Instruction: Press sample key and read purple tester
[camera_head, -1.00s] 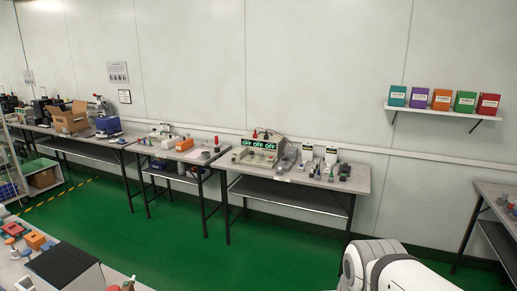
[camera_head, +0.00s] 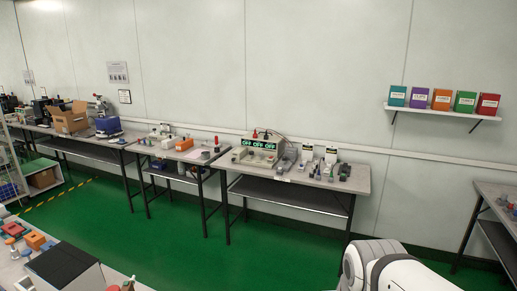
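No purple handheld tester can be made out at this distance. A bench unit (camera_head: 260,149) with a green display reading OFF three times stands on the middle table. To its right are small devices, among them two upright white-topped ones (camera_head: 307,154) and (camera_head: 331,156); their keys and readings are too small to tell. The only clearly purple thing is a labelled box (camera_head: 418,98) on the wall shelf. A white rounded part of my arm shows at the bottom right; my gripper is not in view.
The table (camera_head: 358,180) stands against the wall, with another work table (camera_head: 180,155) to its left. A table (camera_head: 497,197) stands at the right edge. A nearer table with a dark-topped box (camera_head: 62,264) is at lower left. Green floor (camera_head: 240,262) is clear between.

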